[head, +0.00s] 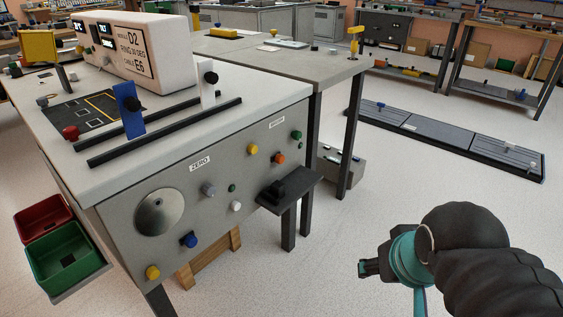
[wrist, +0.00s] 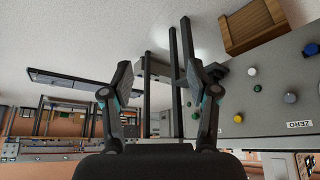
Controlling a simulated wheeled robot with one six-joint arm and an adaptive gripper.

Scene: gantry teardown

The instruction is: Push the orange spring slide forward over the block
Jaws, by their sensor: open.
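No part that I can surely call the orange spring slide shows in either view. A round orange knob (head: 279,158) sits on the front panel of the grey bench (head: 215,195). Below it, a dark block (head: 285,187) rests on a small black shelf (head: 304,178) that sticks out from the panel. My gripper (head: 365,268) is open and empty in front of the bench, right of the shelf and apart from it. In the wrist view, my gripper (wrist: 158,78) has its two fingers spread, with the bench panel (wrist: 275,75) on the right.
A red bin (head: 43,219) and a green bin (head: 66,253) hang at the bench's left. A wooden crate (wrist: 252,25) stands under the bench. A long dark floor platform (head: 440,135) lies behind right. The floor (head: 335,235) between bench and gripper is clear.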

